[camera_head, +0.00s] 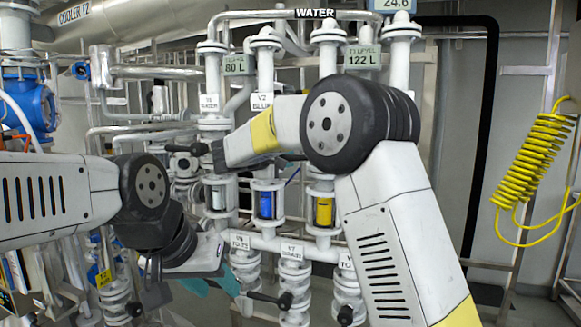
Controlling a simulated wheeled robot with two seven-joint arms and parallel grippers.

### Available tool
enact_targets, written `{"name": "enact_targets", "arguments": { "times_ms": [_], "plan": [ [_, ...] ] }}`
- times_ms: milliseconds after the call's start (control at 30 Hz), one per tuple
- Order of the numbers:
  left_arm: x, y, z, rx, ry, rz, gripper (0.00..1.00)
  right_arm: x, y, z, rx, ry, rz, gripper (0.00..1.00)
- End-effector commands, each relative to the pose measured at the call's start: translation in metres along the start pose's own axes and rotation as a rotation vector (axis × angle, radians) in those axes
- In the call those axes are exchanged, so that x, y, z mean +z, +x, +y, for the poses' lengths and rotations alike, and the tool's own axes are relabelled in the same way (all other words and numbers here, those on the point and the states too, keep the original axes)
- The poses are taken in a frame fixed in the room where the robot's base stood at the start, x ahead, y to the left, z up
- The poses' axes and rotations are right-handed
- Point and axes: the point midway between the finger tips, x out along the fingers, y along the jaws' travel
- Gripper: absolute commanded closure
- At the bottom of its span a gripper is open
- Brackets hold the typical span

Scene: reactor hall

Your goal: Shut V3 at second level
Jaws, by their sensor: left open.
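The label and handle of V3 do not show; my right arm (340,125) covers the pipe area to the right of the V2 label (261,101). The V1 label (208,103) is further left on the same row. My left gripper (212,284) is open, with teal fingers, at the lower left in front of the lower pipes. I see nothing between its fingers. My right arm crosses the middle of the view, its yellow-banded link pointing left. I cannot make out my right gripper.
Sight glasses with blue (266,205) and yellow (324,212) contents stand below the upper valves. Lower valves, including V7 (292,251), have dark handles close to my left gripper. A yellow coiled hose (535,160) hangs at the right.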

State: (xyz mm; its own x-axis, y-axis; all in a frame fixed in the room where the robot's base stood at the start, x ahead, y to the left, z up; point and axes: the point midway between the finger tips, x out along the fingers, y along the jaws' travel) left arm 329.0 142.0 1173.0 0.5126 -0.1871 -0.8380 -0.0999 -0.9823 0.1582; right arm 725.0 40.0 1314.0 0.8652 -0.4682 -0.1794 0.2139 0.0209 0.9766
Motion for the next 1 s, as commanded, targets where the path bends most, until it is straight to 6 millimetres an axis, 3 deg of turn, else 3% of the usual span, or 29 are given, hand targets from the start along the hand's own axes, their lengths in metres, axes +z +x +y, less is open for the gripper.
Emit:
{"name": "enact_targets", "arguments": {
  "times_ms": [233, 767, 800, 900, 1000],
  "plan": [
    [0.0000, 0.0000, 0.0000, 0.000, 0.000, 0.000, 0.58, 0.0003, -0.0031, 0.0131, -0.006, 0.085, 0.018, 1.00],
    [0.0000, 0.0000, 0.0000, 0.000, 0.000, 0.000, 0.58, 0.0008, -0.0031, 0.0151, -0.010, 0.107, 0.022, 1.00],
    [0.0000, 0.0000, 0.0000, 0.000, 0.000, 0.000, 0.58, 0.0008, -0.0031, 0.0151, -0.010, 0.107, 0.022, 0.73],
    [0.0000, 0.0000, 0.0000, 0.000, 0.000, 0.000, 0.58, 0.0008, -0.0029, 0.0144, -0.011, 0.105, 0.022, 0.58],
    [0.0000, 0.0000, 0.0000, 0.000, 0.000, 0.000, 0.58, 0.0007, -0.0026, 0.0132, -0.012, 0.103, 0.021, 0.58]
  ]
}}
